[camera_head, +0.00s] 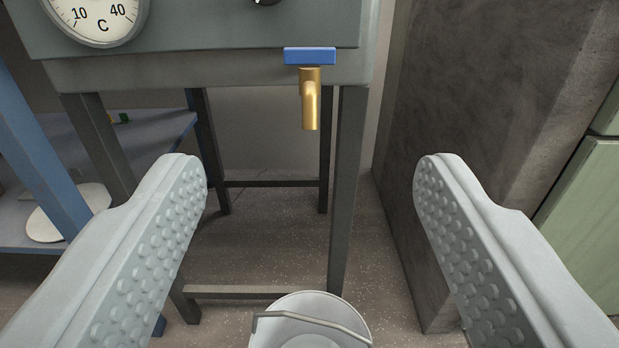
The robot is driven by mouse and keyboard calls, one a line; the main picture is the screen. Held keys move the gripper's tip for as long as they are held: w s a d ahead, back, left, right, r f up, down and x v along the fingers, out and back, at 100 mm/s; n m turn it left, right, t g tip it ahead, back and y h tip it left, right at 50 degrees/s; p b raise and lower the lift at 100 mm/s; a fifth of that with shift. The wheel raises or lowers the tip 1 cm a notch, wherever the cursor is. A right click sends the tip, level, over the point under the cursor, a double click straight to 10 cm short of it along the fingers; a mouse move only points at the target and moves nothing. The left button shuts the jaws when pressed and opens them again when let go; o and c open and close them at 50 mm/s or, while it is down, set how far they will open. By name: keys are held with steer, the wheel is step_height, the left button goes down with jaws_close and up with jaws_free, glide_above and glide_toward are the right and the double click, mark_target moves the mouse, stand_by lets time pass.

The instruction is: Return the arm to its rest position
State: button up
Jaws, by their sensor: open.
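My gripper (311,168) is open and empty, its two grey studded fingers wide apart at the left and right of the view. Between and beyond them is a brass tap (311,100) with a blue handle (310,56), mounted on the front of a grey stand. The fingers do not touch the tap. The rest of my arm is out of view.
A white bucket (312,325) with a grey handle is on the floor below. A grey metal stand (349,190) carries a dial gauge (97,15). A blue shelf (150,135) is at left. A dark concrete block (490,90) and green cabinet (590,210) are at right.

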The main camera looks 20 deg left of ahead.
steer(key=s+d+r+h, duration=0.1)
steer(key=s+r, duration=0.4)
steer(key=r, duration=0.6)
steer(key=s+r+m+h, duration=0.1)
steer(key=s+r+h, duration=0.1)
steer(key=s+r, duration=0.65)
steer(key=s+d+r+h, duration=0.1)
steer(key=s+r, duration=0.1)
steer(key=r, duration=1.2)
steer(key=s+r, duration=0.4)
steer(key=s, duration=0.7)
steer(key=s+r+m, duration=0.1)
steer(key=s+r, duration=0.4)
steer(key=s, duration=0.6)
steer(key=s+r+m+h, duration=0.1)
steer(key=s+r, duration=0.3)
steer(key=s, duration=0.7)
steer(key=shift+a+r, duration=0.25)
steer(key=shift+a, duration=0.2)
steer(key=shift+w, duration=0.1)
steer(key=shift+c, duration=0.2)
